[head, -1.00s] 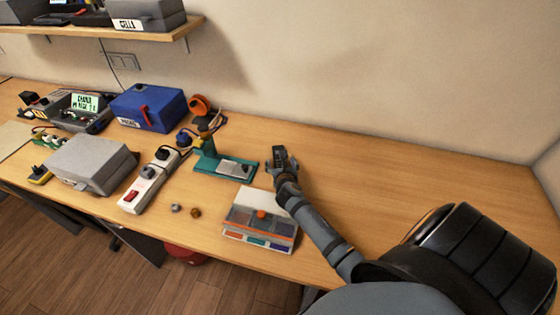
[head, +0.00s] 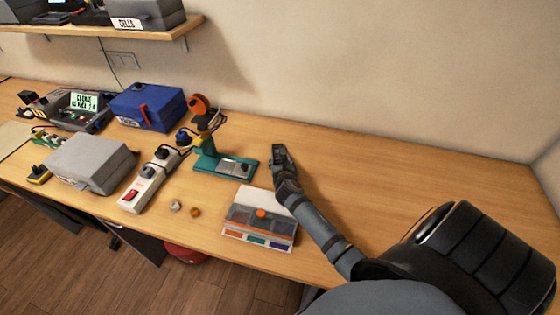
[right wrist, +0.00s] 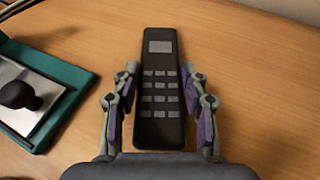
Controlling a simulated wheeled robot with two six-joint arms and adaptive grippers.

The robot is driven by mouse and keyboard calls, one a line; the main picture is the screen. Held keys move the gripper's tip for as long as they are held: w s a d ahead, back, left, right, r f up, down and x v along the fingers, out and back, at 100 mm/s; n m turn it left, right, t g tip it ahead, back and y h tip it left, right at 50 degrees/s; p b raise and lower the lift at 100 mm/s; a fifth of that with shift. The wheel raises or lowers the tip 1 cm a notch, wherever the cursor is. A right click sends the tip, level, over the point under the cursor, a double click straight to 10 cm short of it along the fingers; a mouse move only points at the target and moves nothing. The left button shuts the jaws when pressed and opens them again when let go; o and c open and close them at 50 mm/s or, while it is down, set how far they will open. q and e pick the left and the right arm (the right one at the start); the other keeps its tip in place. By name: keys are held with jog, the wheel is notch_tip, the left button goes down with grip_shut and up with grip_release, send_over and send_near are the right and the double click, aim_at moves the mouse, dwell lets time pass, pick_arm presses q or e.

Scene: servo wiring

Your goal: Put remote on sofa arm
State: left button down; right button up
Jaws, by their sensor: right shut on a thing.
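The remote (right wrist: 161,100) is dark, with a grey screen and rows of grey keys, in the right wrist view. My right gripper (right wrist: 160,78) is shut on it, with one finger along each long side. In the head view my right gripper (head: 279,152) is over the bench, right of the teal stand; the remote is small and hard to make out there. No sofa or sofa arm shows in any view. My left gripper is not in view.
The teal stand (head: 246,171) is just left of my right gripper. A parts case (head: 260,234) lies in front. A power strip (head: 135,203), grey case (head: 90,160) and blue box (head: 150,108) stand to the left. The bench (head: 420,185) is clear to the right.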

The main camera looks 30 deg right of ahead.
aim_at(280, 161)
notch_tip(280, 161, up, 10)
jog(key=shift+f+p, duration=0.15)
jog(key=shift+p, duration=0.2)
dwell(0.6)
